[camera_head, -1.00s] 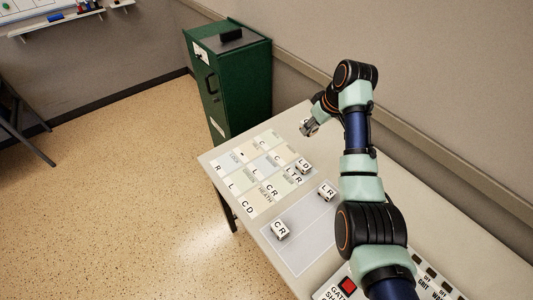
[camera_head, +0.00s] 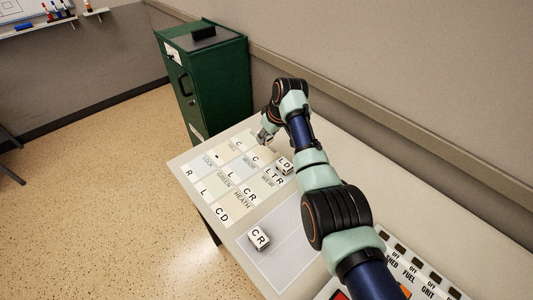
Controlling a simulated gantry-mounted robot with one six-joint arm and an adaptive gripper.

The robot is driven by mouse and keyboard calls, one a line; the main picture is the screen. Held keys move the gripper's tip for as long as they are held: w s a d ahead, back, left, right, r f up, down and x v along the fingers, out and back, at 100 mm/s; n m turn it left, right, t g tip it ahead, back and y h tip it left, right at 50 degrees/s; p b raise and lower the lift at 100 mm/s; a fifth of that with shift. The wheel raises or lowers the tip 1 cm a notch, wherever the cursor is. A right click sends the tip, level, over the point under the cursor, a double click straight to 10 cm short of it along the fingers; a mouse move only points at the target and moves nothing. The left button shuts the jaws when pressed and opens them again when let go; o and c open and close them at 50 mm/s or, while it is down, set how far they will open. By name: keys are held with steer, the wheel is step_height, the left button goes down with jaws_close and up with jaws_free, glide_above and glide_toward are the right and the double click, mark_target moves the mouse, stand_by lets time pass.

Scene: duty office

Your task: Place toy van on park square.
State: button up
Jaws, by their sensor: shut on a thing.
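My gripper (camera_head: 264,139) is at the back of the table, at the far edge of a grid board (camera_head: 224,178) of pale lettered squares. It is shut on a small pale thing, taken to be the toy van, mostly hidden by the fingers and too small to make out. The grip is at or just above the board; I cannot tell whether the thing touches it. I cannot pick out a square marked PARK; the far squares near my gripper are partly covered.
A white lettered block (camera_head: 284,165) stands at the board's right edge, close to my arm. A labelled switch panel (camera_head: 420,268) lies at lower right. A green cabinet (camera_head: 222,85) stands behind the table.

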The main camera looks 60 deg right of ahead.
mark_target(269, 144)
step_height(269, 144, down, 6)
steer(key=shift+f+b, duration=0.2)
steer(key=shift+b, duration=1.05)
steer(key=shift+r, duration=0.1)
steer(key=o, duration=1.1)
steer(key=shift+r+p, duration=0.25)
steer(key=shift+p, duration=0.05)
steer(key=p+v, duration=0.5)
steer(key=v, duration=0.6)
steer(key=shift+s+r, duration=0.25)
steer(key=shift+s, duration=0.05)
